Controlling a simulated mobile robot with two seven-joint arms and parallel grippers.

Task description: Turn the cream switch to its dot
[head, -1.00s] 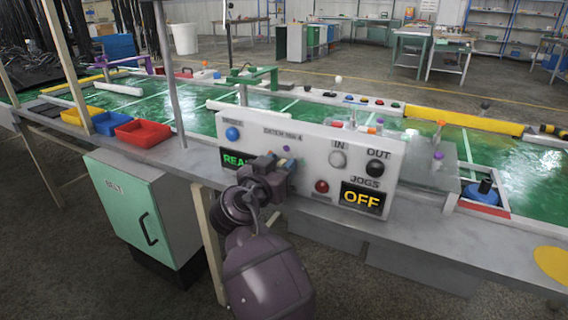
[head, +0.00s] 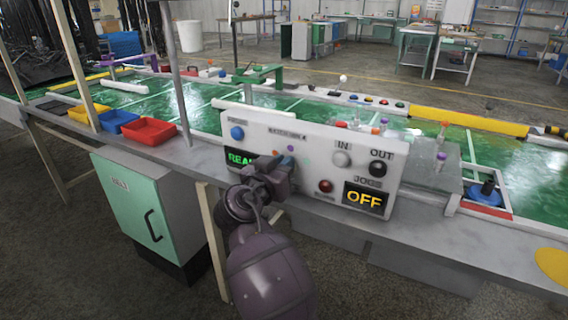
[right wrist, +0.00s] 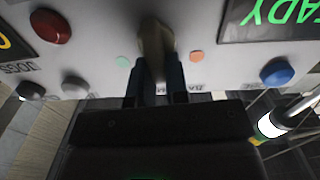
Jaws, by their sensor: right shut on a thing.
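The cream switch (right wrist: 152,38) shows in the right wrist view as a tan handle on the white panel (head: 338,130). My right gripper (right wrist: 153,76) is shut on it, one finger on each side. In the head view the right gripper (head: 287,164) covers the switch. Dots surround it on the panel: an orange dot (head: 276,153), a purple dot (head: 291,148) and a teal dot (head: 306,161). The teal dot (right wrist: 123,61) and the orange dot (right wrist: 194,56) also show in the wrist view. My left gripper is not in view.
The panel also carries a blue button (head: 237,133), a red button (head: 325,186), a black knob (head: 378,169) and an OFF display (head: 365,198). Red, yellow and blue trays stand to the left, the red tray (head: 148,131) nearest. A grey post (head: 177,80) rises left of the panel.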

